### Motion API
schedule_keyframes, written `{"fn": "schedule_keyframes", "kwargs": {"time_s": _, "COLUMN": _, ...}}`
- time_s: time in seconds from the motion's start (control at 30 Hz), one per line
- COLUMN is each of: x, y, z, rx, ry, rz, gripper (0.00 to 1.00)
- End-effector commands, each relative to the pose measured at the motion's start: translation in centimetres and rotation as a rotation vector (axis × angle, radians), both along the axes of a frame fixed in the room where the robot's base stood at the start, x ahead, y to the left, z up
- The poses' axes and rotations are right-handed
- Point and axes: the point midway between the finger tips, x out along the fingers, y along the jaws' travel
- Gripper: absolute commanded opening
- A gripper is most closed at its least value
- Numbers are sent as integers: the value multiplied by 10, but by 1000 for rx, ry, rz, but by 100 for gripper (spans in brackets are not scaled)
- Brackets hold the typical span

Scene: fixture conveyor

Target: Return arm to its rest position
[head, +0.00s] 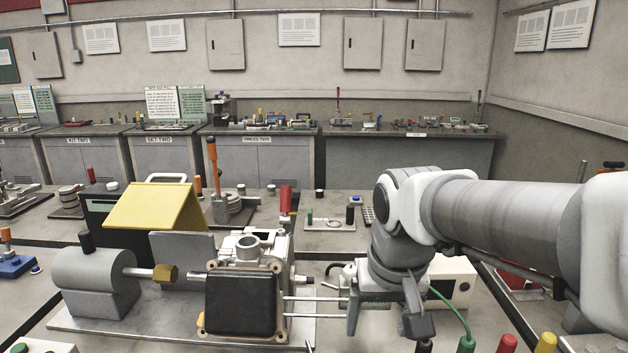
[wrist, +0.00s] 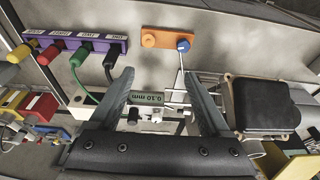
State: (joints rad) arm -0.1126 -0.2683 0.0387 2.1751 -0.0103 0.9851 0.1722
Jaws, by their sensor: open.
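My gripper (head: 385,312) hangs at the lower right of the head view, beside the rods of the fixture. In the wrist view its two fingers (wrist: 157,68) are spread wide, with nothing gripped between them. A green label reading 0.10 mm (wrist: 160,98) shows between the fingers; I cannot tell how far beyond them it is. The fixture's black-covered housing (head: 240,303) is left of my gripper, and its black cover also shows at the right of the wrist view (wrist: 262,105). My arm reaches in from the right.
A grey motor (head: 95,283) and yellow cover (head: 155,206) stand left. A white box (head: 452,280) sits behind my gripper, with a green cable (head: 458,312) nearby. The wrist view shows a purple socket block (wrist: 75,42) and an orange plate (wrist: 155,38). Benches (head: 400,160) line the back wall.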

Motion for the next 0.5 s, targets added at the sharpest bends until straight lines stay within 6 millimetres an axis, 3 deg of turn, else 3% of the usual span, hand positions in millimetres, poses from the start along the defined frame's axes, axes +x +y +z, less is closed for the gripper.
{"fn": "schedule_keyframes", "kwargs": {"time_s": 0.3, "x": -68, "y": -36, "z": 11, "rx": -12, "ry": -169, "rz": 4, "gripper": 81}}
{"fn": "schedule_keyframes", "kwargs": {"time_s": 0.5, "x": -91, "y": -45, "z": 7, "rx": -21, "ry": -230, "rz": 9, "gripper": 81}}
